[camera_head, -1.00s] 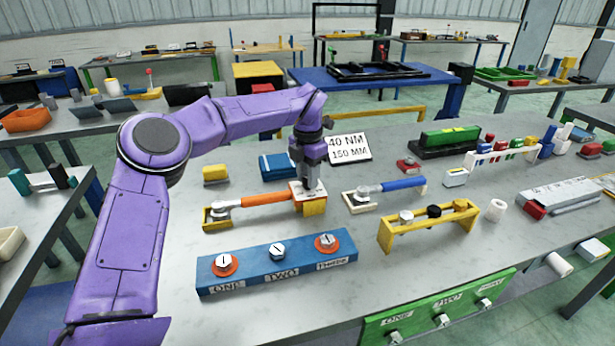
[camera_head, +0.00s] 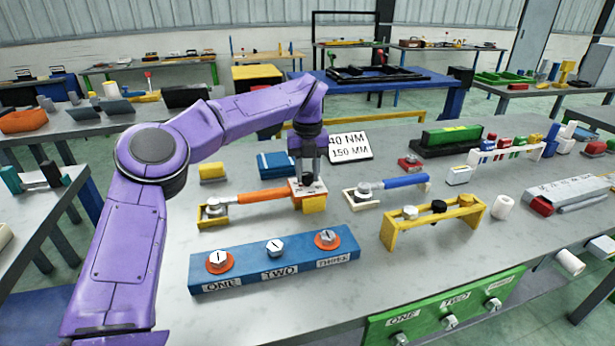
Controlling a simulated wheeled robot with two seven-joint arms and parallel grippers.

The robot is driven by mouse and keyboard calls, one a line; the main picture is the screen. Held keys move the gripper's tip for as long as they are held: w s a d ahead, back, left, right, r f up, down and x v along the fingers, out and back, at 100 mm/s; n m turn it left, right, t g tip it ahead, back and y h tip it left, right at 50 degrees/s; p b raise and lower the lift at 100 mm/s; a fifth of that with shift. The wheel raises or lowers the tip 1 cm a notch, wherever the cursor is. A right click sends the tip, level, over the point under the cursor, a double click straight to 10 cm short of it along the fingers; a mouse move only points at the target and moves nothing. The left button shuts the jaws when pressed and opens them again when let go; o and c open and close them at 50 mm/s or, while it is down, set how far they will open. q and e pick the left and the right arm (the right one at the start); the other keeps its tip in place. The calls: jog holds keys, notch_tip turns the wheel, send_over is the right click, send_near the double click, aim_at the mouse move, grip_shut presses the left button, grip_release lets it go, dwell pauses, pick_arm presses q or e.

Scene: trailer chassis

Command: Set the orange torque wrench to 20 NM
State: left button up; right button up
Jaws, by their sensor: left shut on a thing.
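The orange torque wrench (camera_head: 264,195) lies on a yellow holder (camera_head: 212,218), with its ratchet head at the left and a white-and-orange end piece at the right. My left gripper (camera_head: 309,183) points straight down and is shut at that right end piece, on the wrench's setting end. Its fingertips are partly hidden there. The set value on the wrench is too small to read. A sign (camera_head: 350,146) behind it reads 40 NM, 150 MM. My right gripper is not in the picture.
A blue torque wrench (camera_head: 405,182) lies to the right on a white holder. A blue block (camera_head: 310,262) with bolts marked ONE, TWO and THREE stands in front. A yellow socket rack (camera_head: 432,222) stands at the right. A blue box (camera_head: 276,164) sits behind the orange wrench.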

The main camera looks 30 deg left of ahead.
aim_at(307, 174)
pick_arm(q)
jog(key=n+b, duration=0.2)
jog(key=n, duration=0.2)
jog(key=shift+f, duration=0.15)
jog(key=shift+n+b, duration=0.7)
jog(key=shift+n, duration=0.6)
jog(key=o, duration=1.1)
jog(key=shift+c, duration=0.2)
jog(key=shift+a, duration=0.1)
notch_tip(307, 174, up, 11)
jog(key=p, duration=0.3)
jog(key=shift+f, duration=0.15)
